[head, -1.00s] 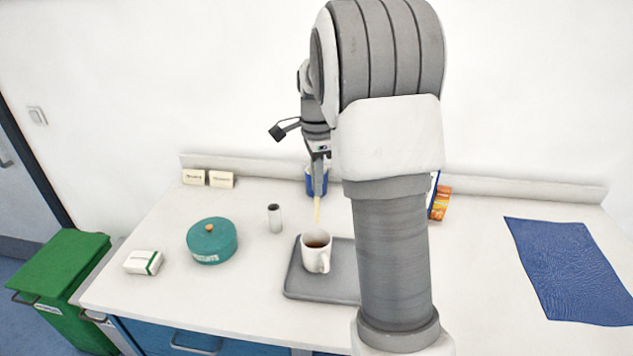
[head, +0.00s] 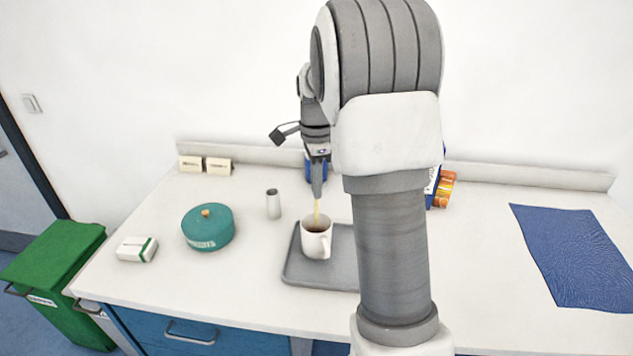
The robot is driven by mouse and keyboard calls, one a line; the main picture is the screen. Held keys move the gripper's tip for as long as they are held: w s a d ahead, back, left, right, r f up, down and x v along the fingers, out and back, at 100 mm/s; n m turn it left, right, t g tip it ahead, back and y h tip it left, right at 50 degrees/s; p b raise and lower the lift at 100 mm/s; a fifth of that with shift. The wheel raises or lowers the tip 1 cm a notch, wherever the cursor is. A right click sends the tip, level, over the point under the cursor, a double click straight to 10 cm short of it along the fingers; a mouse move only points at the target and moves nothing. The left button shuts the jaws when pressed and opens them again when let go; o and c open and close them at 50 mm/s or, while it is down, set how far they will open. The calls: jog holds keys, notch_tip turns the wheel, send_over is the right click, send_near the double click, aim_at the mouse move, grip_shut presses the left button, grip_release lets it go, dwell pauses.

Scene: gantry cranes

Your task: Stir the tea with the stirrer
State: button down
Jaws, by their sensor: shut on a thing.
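A white mug (head: 317,243) with dark tea in it stands upright on a grey tray (head: 300,270), its handle toward me. My gripper (head: 317,192) points down right above the mug and is shut on a thin pale stirrer (head: 317,208). The stirrer's lower end reaches down to the mug's opening, at the tea; the mug wall hides how deep it goes. My arm covers the right part of the tray.
Left of the tray stand a grey metal cylinder (head: 273,204), a teal lidded pot (head: 208,230) and a small white-green box (head: 137,249). A blue cloth (head: 575,255) lies at right. A green bin (head: 55,280) stands beside the counter.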

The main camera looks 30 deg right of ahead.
aim_at(316, 223)
jog(key=shift+f+b, duration=2.15)
jog(key=shift+f, duration=1.85)
